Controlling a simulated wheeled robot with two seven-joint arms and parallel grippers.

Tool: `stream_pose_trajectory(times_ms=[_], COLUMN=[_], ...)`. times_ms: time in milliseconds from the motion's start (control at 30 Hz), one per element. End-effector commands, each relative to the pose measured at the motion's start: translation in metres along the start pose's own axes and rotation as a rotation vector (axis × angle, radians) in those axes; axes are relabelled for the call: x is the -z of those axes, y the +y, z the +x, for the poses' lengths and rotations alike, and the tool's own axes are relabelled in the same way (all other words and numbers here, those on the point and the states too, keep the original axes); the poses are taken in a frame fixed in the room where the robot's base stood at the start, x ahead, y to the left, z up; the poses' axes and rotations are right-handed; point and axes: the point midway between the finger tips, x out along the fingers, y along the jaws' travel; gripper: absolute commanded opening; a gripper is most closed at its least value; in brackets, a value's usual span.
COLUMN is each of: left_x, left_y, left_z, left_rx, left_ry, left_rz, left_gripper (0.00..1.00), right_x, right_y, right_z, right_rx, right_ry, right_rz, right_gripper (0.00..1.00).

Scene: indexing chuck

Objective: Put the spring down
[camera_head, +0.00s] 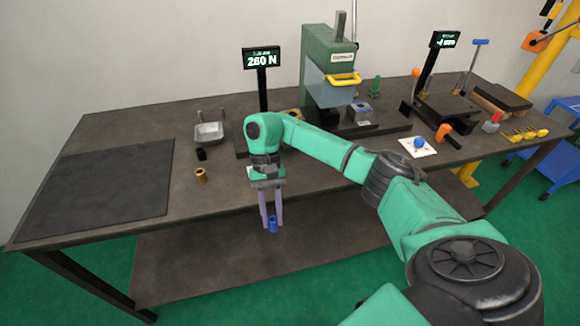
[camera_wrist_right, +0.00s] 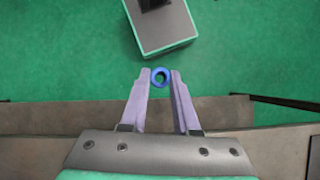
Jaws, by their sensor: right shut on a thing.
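The spring is a small blue ring-like coil (camera_head: 272,226), held upright between the fingertips of my right gripper (camera_head: 271,216). It also shows end-on in the right wrist view (camera_wrist_right: 160,77), with a finger touching each side. My right gripper is shut on it and points down. The spring hangs in the air just off the table's front edge, with green floor below it in the wrist view. My left gripper is not in view.
The dark table (camera_head: 200,210) carries a black mat (camera_head: 100,190), a brass cylinder (camera_head: 201,175), a black cylinder (camera_head: 201,154) and a metal scoop tray (camera_head: 209,133). A green press (camera_head: 328,65) stands behind, next to a display reading 260 N (camera_head: 262,58). Table front left of the gripper is clear.

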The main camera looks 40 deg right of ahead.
Motion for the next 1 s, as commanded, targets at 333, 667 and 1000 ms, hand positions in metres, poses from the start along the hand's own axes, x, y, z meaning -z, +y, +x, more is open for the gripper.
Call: stream_pose_trajectory(times_ms=[333,667,1000], left_x=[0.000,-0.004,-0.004], left_y=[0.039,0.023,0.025], left_z=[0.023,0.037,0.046], left_rx=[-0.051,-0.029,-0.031], left_ry=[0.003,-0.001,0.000], left_rz=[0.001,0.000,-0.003], left_gripper=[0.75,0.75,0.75], right_x=[0.048,0.060,0.051], right_y=[0.036,0.086,0.134], right_z=[-0.098,-0.201,-0.264], right_rx=[0.602,1.170,1.507], right_ry=[0.006,0.008,-0.004], right_rz=[1.041,1.990,2.607], right_gripper=[0.00,0.00,0.00])
